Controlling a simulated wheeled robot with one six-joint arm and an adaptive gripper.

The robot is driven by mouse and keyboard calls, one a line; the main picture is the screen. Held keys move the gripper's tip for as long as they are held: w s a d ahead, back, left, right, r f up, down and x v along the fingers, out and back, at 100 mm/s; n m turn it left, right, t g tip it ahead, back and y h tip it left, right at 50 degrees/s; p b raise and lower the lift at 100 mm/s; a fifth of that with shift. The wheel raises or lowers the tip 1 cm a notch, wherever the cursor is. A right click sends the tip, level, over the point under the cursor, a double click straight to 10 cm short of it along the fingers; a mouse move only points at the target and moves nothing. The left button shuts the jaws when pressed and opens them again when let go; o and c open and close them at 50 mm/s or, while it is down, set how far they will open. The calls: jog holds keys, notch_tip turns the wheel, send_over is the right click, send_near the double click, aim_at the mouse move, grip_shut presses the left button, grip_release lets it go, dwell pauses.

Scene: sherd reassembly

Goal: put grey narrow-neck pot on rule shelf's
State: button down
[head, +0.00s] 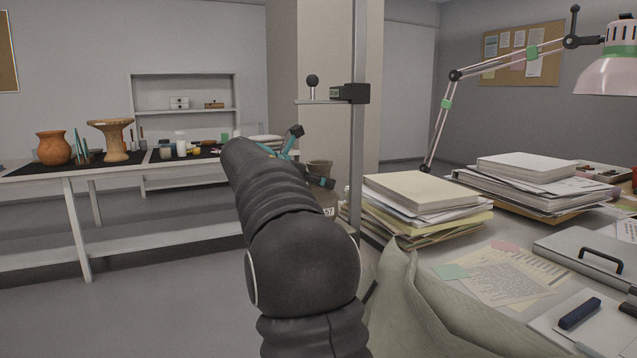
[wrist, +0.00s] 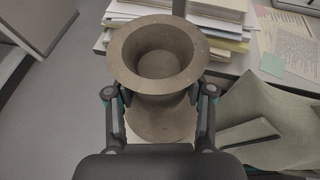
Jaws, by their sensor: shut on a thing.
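The grey narrow-neck pot (wrist: 158,118) is upright in the wrist view, with a wide flared rim and an open mouth facing the camera. My gripper (wrist: 160,104) is shut on it, one finger on each side below the rim. My gripper (head: 306,163) is partly hidden there too. A white shelf unit (head: 185,110) with small boxes stands at the back left. I cannot tell whether it is the rule shelf.
A vertical post (head: 357,130) with a small side arm rises close to the pot. Stacked papers (head: 420,205) and a desk lamp (head: 606,75) are on the right desk. A long table (head: 130,168) at left holds an orange jar (head: 53,148) and a pedestal bowl (head: 112,138). Floor is clear at left.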

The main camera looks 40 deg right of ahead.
jog(key=shift+c, duration=2.1)
grip_release()
jog(key=shift+f, duration=0.1)
jog(key=shift+r, duration=0.2)
jog(key=v, duration=1.2)
jog(key=shift+p, duration=0.4)
